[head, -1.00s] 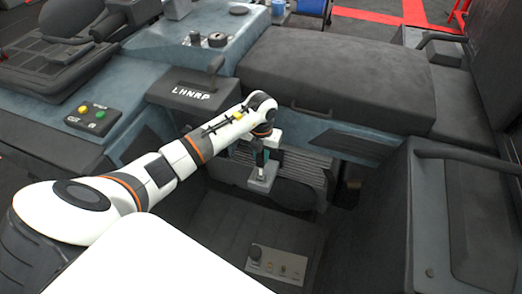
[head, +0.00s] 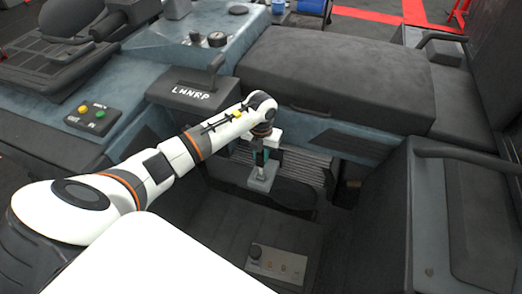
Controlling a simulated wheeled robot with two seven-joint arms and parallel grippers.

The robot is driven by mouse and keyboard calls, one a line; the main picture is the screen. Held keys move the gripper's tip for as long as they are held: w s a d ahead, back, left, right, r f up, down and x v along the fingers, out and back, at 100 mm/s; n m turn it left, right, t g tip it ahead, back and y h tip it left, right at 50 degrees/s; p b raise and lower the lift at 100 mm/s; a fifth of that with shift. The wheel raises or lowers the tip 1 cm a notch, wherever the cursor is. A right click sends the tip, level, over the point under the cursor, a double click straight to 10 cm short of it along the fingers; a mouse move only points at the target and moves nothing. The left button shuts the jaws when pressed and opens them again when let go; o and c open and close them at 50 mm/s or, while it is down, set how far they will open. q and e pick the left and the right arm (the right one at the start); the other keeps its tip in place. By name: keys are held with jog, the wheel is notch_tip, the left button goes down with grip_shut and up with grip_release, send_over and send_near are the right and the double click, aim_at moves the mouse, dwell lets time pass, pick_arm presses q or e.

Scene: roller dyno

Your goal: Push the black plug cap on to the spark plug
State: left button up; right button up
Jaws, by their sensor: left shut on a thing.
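My left arm reaches in from the left, and my left gripper (head: 260,163) points down over a small grey block (head: 262,183) in the middle of the view. The gripper is shut on a small dark thing that fits the black plug cap; it is too small and too covered by the fingers to make out clearly. The fingertips are right above or at the top of the block. I cannot make out the spark plug or tell whether the cap touches it. My right gripper is not in view.
A ribbed grey panel (head: 305,168) stands behind the block. A shift lever box marked LHNRP (head: 190,92) is to the left, and a wide dark padded seat (head: 335,75) is behind. A small control plate (head: 278,263) lies below, with open dark floor around it.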

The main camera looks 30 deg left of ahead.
aim_at(261, 162)
pick_arm(q)
jog(key=shift+f, duration=0.1)
jog(key=shift+f+b, duration=0.45)
jog(key=shift+f, duration=0.15)
jog(key=shift+f, duration=0.1)
jog(key=shift+f+b, duration=0.5)
jog(key=shift+f, duration=0.05)
jog(key=shift+f, duration=0.15)
dwell(0.5)
jog(key=shift+f+b, duration=0.6)
jog(key=shift+f, duration=0.1)
dwell(0.4)
jog(key=o, duration=1.1)
jog(key=shift+c, duration=0.2)
